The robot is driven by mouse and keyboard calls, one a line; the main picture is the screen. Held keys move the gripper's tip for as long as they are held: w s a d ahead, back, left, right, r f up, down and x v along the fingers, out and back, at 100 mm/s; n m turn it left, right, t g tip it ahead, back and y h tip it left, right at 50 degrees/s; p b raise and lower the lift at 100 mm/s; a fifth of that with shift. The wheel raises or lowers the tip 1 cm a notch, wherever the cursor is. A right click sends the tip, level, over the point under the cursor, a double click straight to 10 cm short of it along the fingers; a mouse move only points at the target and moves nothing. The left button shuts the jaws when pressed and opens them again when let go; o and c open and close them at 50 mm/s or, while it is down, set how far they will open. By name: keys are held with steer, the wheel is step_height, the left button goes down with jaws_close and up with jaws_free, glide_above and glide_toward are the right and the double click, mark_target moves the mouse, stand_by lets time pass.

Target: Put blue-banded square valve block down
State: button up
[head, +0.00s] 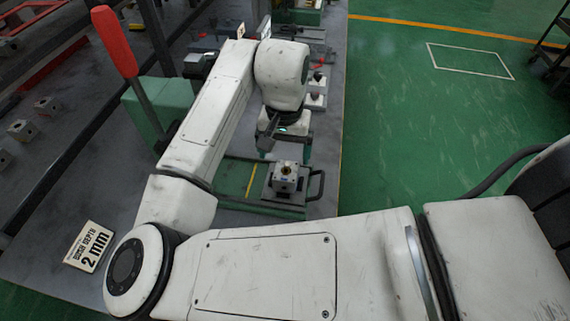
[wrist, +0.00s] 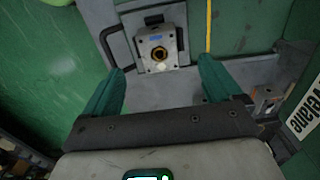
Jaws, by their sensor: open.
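The square valve block (head: 284,178) is pale grey with a brass-coloured round opening on top. In the wrist view the fingers (wrist: 160,76) are open and empty. The block lies ahead of them, between their lines and apart from both. The block's far side is hidden.
More valve blocks (head: 316,100) stand farther back along the bench. A red-handled lever on a green press (head: 160,108) rises to the left. Green floor lies right of the bench edge.

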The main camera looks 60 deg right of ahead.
step_height(320, 180, up, 4)
steer(key=shift+f, duration=0.25)
steer(key=shift+c, duration=0.3)
stand_by(1.2)
